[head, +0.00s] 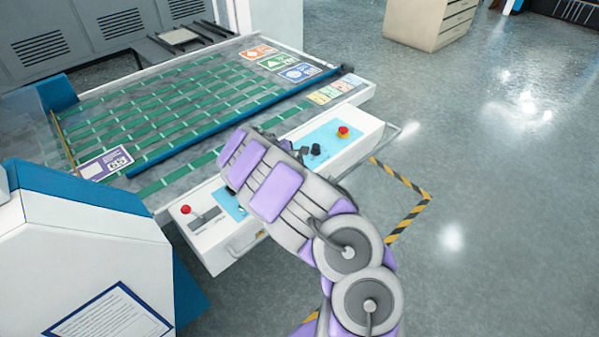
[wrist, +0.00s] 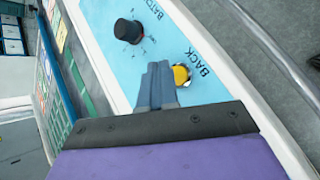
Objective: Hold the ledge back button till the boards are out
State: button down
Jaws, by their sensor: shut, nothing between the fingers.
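In the wrist view, a yellow round button (wrist: 181,75) sits on a light blue panel (wrist: 110,62), beside the word BACK. My gripper (wrist: 158,70) is shut and empty, its fingertips over the panel right beside the button and partly covering its left side. I cannot tell whether they touch or press it. In the head view, my arm hides the gripper and this button on the white control box (head: 372,133). The machine bed (head: 180,180) has green strips and a long blue bar (head: 220,125) across it. I cannot make out any loose boards.
A black knob (wrist: 128,31) stands near my fingers. A red stop button (head: 343,131) is at the box's right end, another red knob (head: 186,210) at its left. A white and blue housing (head: 90,250) stands front left. The floor to the right is open.

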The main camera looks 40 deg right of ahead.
jog(key=shift+a, duration=0.5)
jog(key=shift+d+f, duration=0.2)
jog(key=shift+d, duration=0.7)
jog(key=shift+a+r, duration=0.2)
jog(key=shift+a, duration=0.55)
jog(key=shift+d+f, duration=0.15)
jog(key=shift+d, duration=0.45)
jog(key=shift+a, duration=0.45)
jog(key=shift+d, duration=0.2)
